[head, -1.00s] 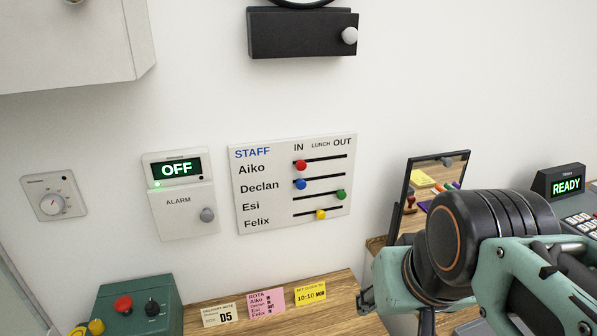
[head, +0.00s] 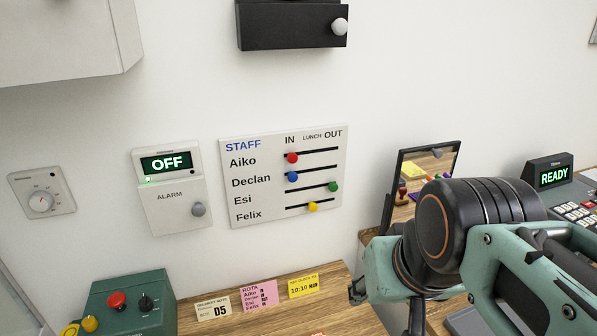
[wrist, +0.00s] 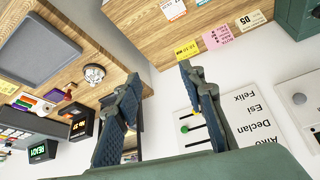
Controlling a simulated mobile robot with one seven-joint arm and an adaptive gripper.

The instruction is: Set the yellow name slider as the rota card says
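The white staff board (head: 275,186) hangs on the wall with rows Aiko, Declan, Esi and Felix and columns IN, LUNCH and OUT. The yellow slider (head: 312,206) is in the bottom row, Felix, around the LUNCH position between the two ends. The pink rota card (head: 259,296) stands on the wooden shelf below; its marks beside the names are too small to read surely. In the wrist view my gripper (wrist: 160,74) is open and empty, its fingers apart. One finger covers part of the upside-down board there. The gripper touches no slider that I can see.
Red (head: 292,158) and blue (head: 293,176) sliders are at IN; the green slider (head: 333,187) is at OUT. The alarm panel (head: 172,190) is left of the board. A delivery card (head: 213,307) and a yellow card (head: 303,286) flank the rota card. A dark-framed mirror (head: 428,165) stands right.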

